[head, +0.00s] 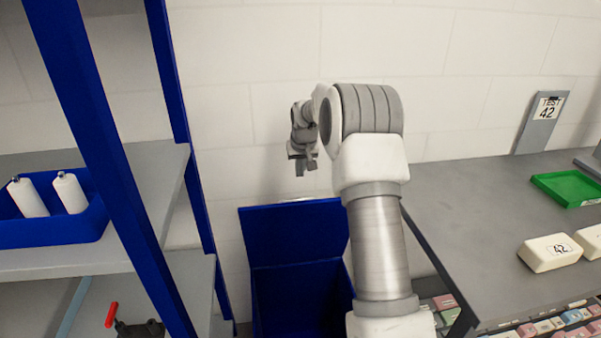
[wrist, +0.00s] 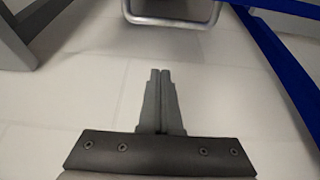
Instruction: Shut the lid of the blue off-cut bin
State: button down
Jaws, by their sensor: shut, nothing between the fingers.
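The blue off-cut bin (head: 300,300) stands on the floor between the shelf rack and the table. Its blue lid (head: 293,235) stands open, raised at the back near the wall. My gripper (head: 306,172) is above the lid's upper edge in the head view, pointing down, apart from it. In the wrist view the fingers of my gripper (wrist: 161,72) are together and empty. A rounded metal bar (wrist: 172,22) shows beyond the fingertips at the top of that view; it looks like a handle on the lid. My arm hides the bin's right side.
A blue-posted shelf rack (head: 95,130) stands close on the left, holding a blue tray (head: 55,234) with white bottles. A grey table (head: 480,215) on the right carries white blocks (head: 550,252) and a green tray (head: 568,188). The white wall (head: 250,80) is close behind.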

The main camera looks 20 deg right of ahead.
notch_tip(320, 180, down, 7)
jog(key=s, duration=0.1)
jog(key=shift+a+r, duration=0.15)
jog(key=shift+a, duration=0.05)
dwell(0.4)
jog(key=shift+s, duration=0.15)
